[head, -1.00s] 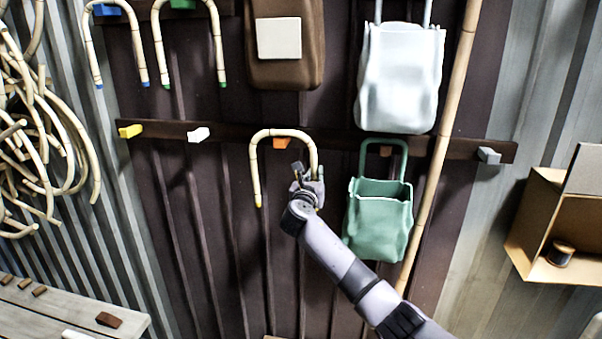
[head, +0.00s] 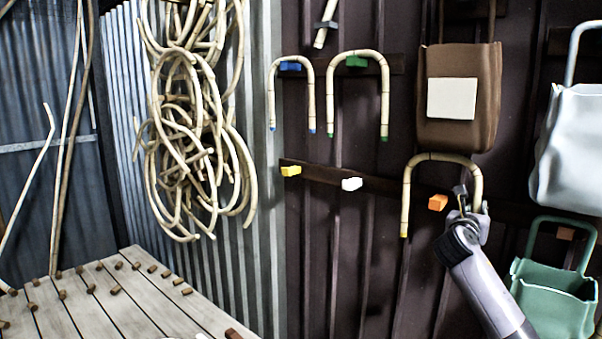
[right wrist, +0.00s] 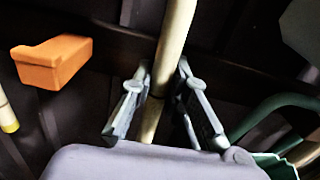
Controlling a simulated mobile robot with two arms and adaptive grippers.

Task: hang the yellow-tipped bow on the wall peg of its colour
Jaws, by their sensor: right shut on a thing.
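The yellow-tipped bow (head: 441,157) is a pale rattan arch, held upright with its legs down. Its yellow tip is at the lower end of the left leg. My right gripper (head: 470,207) is shut on the right leg; in the right wrist view its fingers (right wrist: 155,100) are on either side of the pale rattan leg (right wrist: 174,42). The left leg with the yellow tip (right wrist: 8,126) shows there at the left edge. The yellow peg (head: 291,170) is bare, on the lower rail to the left of the bow. My left gripper is not in view.
An orange peg (head: 438,202) shows between the bow's legs. A white peg (head: 351,184) is bare between it and the yellow peg. Bows hang on the blue peg (head: 290,66) and green peg (head: 356,62) above. A brown bag (head: 458,125) hangs behind the bow's top, a green bag (head: 553,300) at right.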

